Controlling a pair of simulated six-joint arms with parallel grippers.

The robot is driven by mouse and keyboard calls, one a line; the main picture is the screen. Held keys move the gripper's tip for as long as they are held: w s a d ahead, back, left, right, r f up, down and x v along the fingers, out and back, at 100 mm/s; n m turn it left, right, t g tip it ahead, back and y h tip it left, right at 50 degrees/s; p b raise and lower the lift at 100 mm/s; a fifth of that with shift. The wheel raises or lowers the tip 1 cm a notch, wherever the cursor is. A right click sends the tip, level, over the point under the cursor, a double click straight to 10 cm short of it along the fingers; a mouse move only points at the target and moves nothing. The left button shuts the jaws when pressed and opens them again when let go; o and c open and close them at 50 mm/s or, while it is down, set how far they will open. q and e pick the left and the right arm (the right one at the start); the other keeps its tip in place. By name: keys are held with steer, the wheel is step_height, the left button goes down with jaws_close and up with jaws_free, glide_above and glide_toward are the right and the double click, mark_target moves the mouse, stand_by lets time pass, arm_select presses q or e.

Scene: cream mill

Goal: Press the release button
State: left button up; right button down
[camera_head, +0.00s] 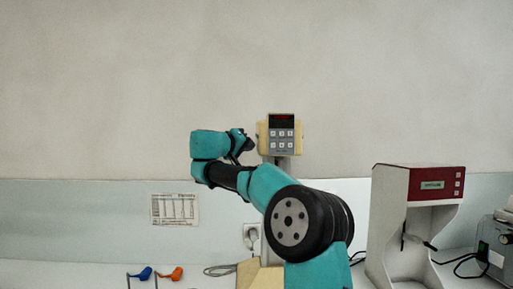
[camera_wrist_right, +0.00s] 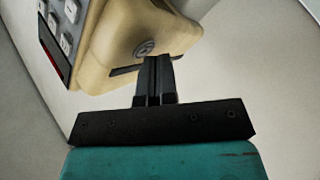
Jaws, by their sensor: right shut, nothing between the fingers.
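The cream-coloured mill head (camera_head: 262,137) stands on a post in the middle of the head view, with a grey keypad and a red display on its front. In the right wrist view its side face (camera_wrist_right: 112,40) carries a small round button-like mark (camera_wrist_right: 145,47), which may be the release button. My right gripper (camera_head: 247,142) is at the left side of the mill head. In the wrist view its closed, empty fingers (camera_wrist_right: 158,60) point at that side face, just beside the round mark. I cannot tell whether they touch it. My left gripper is not in view.
A red and white machine (camera_head: 388,215) stands to the right, with a grey device (camera_head: 497,245) beyond it. A blue item (camera_head: 145,273) and an orange item (camera_head: 171,274) are at the front left. A printed chart (camera_head: 175,209) and a socket (camera_head: 252,232) are on the wall.

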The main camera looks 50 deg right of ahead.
stand_by(0.4)
steer(key=shift+w+a, duration=0.45)
steer(key=shift+w, duration=0.05)
steer(key=shift+w+a, duration=1.65)
steer(key=shift+w, duration=0.25)
steer(key=shift+s, duration=0.1)
steer(key=shift+w+a, duration=1.25)
steer(key=shift+w, duration=0.25)
steer(key=shift+s+d, duration=0.1)
